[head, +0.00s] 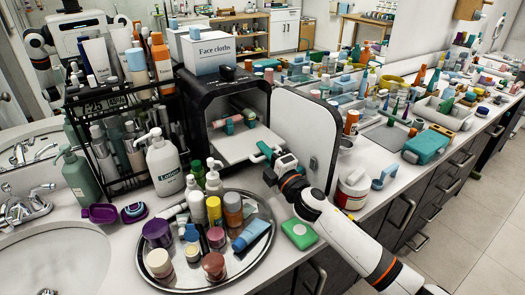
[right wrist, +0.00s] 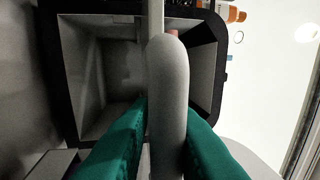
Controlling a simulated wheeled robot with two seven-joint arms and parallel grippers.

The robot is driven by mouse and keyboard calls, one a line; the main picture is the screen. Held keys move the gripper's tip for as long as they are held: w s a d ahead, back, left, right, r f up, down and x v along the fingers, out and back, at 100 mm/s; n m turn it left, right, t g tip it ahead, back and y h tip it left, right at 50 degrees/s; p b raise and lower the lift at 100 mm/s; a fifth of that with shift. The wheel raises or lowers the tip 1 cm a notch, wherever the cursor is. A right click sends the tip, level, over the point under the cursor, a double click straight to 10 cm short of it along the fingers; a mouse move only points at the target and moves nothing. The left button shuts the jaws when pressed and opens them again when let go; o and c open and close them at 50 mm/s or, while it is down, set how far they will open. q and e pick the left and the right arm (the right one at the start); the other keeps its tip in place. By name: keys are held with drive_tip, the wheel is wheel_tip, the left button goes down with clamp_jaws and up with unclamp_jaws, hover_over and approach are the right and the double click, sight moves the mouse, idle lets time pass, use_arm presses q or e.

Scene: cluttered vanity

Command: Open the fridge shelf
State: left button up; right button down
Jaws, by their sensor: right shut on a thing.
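The small fridge (head: 205,110) is a black box with a pale interior, and its door (head: 308,120) stands open to the right. Inside is a white fridge shelf (head: 228,150), with tubes (head: 228,123) above or on it. My right gripper (head: 264,152), with teal fingers, reaches in at the shelf's front right edge. In the right wrist view, the teal fingers (right wrist: 166,120) are shut on a grey rounded piece (right wrist: 168,75), seemingly the shelf's edge. The fingers hide its sides. My left gripper is not in view.
A round tray (head: 264,222) with several bottles stands in front of the fridge. A green soap box (head: 299,233) lies below my right arm. A red-and-white jar (head: 351,188) stands right of the door. A black rack (head: 112,182) of bottles stands left.

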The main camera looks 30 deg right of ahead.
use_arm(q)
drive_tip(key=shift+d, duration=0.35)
use_arm(e)
drive_tip(key=shift+d+r, duration=0.1)
drive_tip(key=shift+r, duration=0.35)
drive_tip(key=c, duration=1.5)
unclamp_jaws()
drive_tip(key=shift+s, duration=0.1)
drive_tip(key=shift+o, duration=0.2)
drive_tip(key=shift+f, duration=0.2)
